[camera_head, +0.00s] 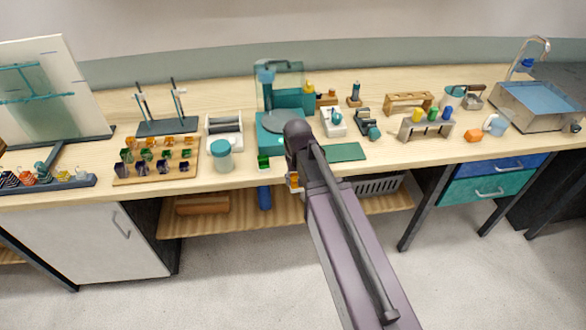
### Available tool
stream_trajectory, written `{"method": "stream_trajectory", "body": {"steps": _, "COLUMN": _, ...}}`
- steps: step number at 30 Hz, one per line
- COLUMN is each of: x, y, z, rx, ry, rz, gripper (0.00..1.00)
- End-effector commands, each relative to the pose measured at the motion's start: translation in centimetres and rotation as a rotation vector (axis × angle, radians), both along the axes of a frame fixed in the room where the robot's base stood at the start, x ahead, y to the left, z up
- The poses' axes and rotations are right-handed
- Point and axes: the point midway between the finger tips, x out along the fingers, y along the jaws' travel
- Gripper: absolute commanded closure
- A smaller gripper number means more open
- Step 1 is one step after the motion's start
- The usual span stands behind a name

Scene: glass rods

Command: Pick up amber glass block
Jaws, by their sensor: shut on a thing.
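My gripper (291,174) is small in view and partly hidden behind my own arm, at the bench's front edge. It is shut on an amber glass block (294,181), which shows as a small orange patch at the left side of the arm. The fingers are hard to make out. More amber pieces (165,142) stand in the back row of a wooden sorting board at the left, with green and dark pieces in front.
A green block (263,162) stands left of my arm. A jar with a teal lid (222,155), a teal machine (275,122) and a green mat (345,152) are close by. A shelf (225,221) runs below the bench.

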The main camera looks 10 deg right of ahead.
Motion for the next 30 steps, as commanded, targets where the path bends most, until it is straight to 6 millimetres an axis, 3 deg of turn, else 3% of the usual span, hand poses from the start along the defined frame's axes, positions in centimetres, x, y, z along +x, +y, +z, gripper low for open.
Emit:
{"method": "stream_trajectory", "body": {"steps": 9, "x": -1.6, "y": -0.2, "z": 0.2, "rx": 0.000, "ry": 0.000, "rz": 0.000, "gripper": 1.00}}
{"method": "stream_trajectory", "body": {"steps": 27, "x": -1.7, "y": -0.2, "z": 0.2, "rx": 0.000, "ry": 0.000, "rz": 0.000, "gripper": 1.00}}
{"method": "stream_trajectory", "body": {"steps": 28, "x": -1.7, "y": -0.2, "z": 0.2, "rx": 0.000, "ry": 0.000, "rz": 0.000, "gripper": 0.47}}
{"method": "stream_trajectory", "body": {"steps": 30, "x": -1.7, "y": -0.2, "z": 0.2, "rx": 0.000, "ry": 0.000, "rz": 0.000, "gripper": 0.67}}
